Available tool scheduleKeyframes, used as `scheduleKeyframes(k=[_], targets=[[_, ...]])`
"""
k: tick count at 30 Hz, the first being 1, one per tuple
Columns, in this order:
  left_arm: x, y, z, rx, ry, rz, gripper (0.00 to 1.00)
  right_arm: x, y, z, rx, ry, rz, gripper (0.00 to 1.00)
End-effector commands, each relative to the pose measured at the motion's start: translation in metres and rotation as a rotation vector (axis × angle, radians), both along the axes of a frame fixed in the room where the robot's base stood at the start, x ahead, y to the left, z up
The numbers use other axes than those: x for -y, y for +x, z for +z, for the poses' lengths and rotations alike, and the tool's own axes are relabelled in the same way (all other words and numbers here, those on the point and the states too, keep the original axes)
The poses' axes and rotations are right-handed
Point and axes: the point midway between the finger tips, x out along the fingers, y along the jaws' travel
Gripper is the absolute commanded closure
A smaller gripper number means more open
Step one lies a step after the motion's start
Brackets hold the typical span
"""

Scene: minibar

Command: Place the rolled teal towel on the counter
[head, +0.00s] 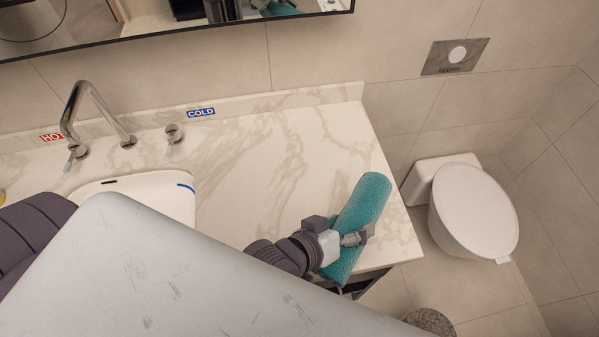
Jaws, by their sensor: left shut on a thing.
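The rolled teal towel (366,206) is at the front right of the marble counter (285,170). My left gripper (350,240) is shut on the towel near its lower middle. The towel slants from upper right to lower left, and its near end reaches past the counter's front edge in the picture. I cannot tell whether the towel touches the counter or hangs just above it. My right gripper does not show.
A sink (150,190) with a faucet (98,112) is on the left, partly hidden by my own body. A closed white toilet (474,210) stands right of the counter. A mirror (165,15) hangs above. The counter's middle is clear.

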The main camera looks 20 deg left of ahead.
Motion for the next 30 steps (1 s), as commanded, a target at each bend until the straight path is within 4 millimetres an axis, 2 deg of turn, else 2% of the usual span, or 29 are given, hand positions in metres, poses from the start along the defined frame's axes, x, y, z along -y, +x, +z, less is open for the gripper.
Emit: scheduleKeyframes(k=[2,5,12,18,25,30], targets=[[0.013,-0.004,0.007,0.002,0.005,-0.048,0.68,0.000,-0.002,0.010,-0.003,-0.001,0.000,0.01],[0.010,-0.002,0.002,0.003,0.011,-0.070,0.68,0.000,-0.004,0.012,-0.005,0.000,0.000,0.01],[-0.037,0.020,-0.030,0.002,0.016,-0.071,0.68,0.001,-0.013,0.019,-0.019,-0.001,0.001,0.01],[-0.073,0.038,-0.054,0.003,0.011,-0.068,0.68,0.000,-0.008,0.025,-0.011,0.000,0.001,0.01],[-0.086,0.044,-0.067,0.002,0.006,-0.066,0.68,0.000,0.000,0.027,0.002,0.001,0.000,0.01],[-0.087,0.044,-0.092,0.000,0.006,-0.066,0.68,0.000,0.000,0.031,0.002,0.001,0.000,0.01]])
